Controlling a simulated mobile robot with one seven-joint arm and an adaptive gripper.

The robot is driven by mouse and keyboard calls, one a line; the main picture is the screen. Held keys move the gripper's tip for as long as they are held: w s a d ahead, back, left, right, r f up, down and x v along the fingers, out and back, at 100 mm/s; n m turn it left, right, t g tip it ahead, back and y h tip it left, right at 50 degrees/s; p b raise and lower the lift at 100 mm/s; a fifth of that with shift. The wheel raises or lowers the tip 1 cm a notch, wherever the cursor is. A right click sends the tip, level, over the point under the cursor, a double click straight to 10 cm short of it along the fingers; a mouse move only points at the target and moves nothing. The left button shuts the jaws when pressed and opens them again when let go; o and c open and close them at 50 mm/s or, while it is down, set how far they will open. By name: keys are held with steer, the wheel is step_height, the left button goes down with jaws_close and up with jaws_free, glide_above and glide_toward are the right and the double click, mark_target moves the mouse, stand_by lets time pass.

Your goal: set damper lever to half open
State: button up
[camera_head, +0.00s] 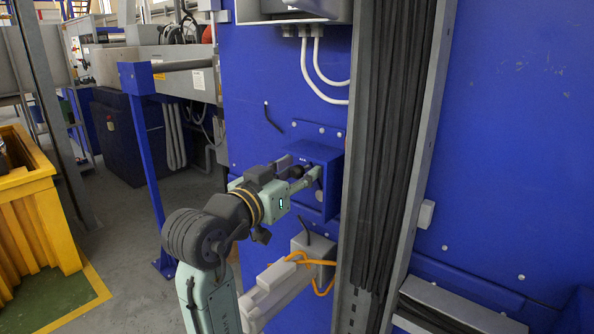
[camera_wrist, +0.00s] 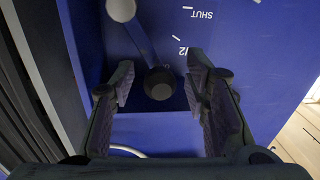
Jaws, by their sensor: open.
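The damper lever is a grey arm (camera_wrist: 140,43) running from a round pivot (camera_wrist: 122,9) to a dark ball knob (camera_wrist: 159,83). It is mounted on a blue box (camera_head: 327,197). In the wrist view the lever points past the 1/2 mark (camera_wrist: 182,50), on the side away from the SHUT mark (camera_wrist: 200,14). My gripper (camera_wrist: 162,85) is open, with one finger on each side of the knob and visible gaps to both. In the head view my gripper (camera_head: 302,178) is at the box front and partly hides the lever.
A grey box with orange cables (camera_head: 316,262) sits below the blue box. A grey upright channel with dark cables (camera_head: 385,150) stands just to the right. A yellow crate (camera_head: 30,205) is far left. Open floor lies between the crate and my arm.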

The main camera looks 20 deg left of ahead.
steer(key=shift+c, duration=0.2)
jaws_close()
stand_by(0.3)
stand_by(0.3)
